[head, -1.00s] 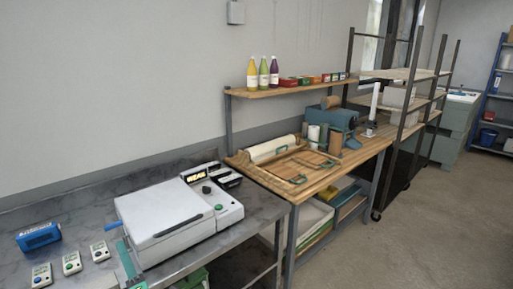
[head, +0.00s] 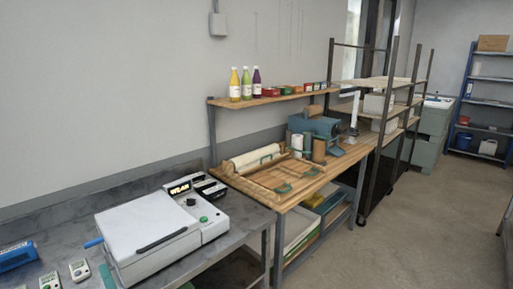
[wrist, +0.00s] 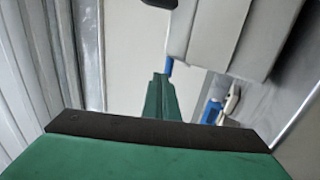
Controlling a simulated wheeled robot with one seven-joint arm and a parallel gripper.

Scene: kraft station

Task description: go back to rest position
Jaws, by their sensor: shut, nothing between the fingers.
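In the wrist view, my gripper (wrist: 160,78) shows as green parts with a dark band across the base. Its fingers are together, with nothing held between them. A large pale grey body with a dark handle (wrist: 160,3) stands beyond the fingertips at the upper right; I cannot tell for sure what it is. In the head view my gripper cannot be made out clearly. A teal strip (head: 107,276) shows at the front left of the white press (head: 150,232); I cannot tell whether it is part of my arm.
The press stands on a grey metal table (head: 247,222), with a blue device (head: 15,257) and small meters (head: 79,269) at left. A wooden bench (head: 325,178) and wall shelf (head: 280,97) with bottles lie beyond. A dark rack (head: 392,110) stands farther back. Floor (head: 425,235) at right is mostly clear.

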